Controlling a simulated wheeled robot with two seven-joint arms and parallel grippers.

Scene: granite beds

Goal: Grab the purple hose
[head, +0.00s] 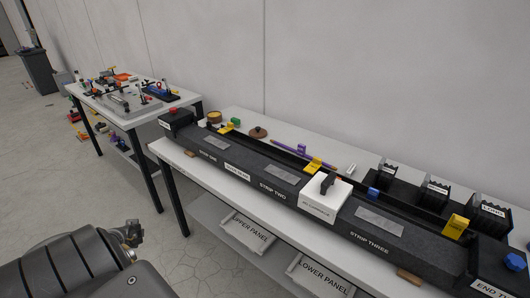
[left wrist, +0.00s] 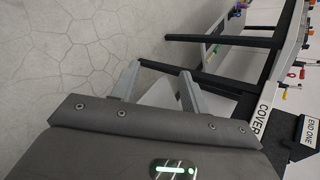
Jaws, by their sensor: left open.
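A slim purple length (head: 318,160), which looks like the purple hose, lies on the long table (head: 240,118) behind the black strip bed. A small purple block (head: 301,149) sits at its middle; I cannot tell if they are joined. My left arm comes in at the lower left of the head view, well short of the purple length and in front of the table. In the left wrist view my left gripper (left wrist: 161,72) is open, its two grey fingers apart with nothing held between them. The purple length cannot be made out there. My right gripper is not in view.
The black granite bed (head: 225,158) runs along the table, with a white box (head: 326,198) and yellow tags on it. Black holders (head: 434,190) stand behind it at right. A second table (head: 135,110) with small parts stands at left.

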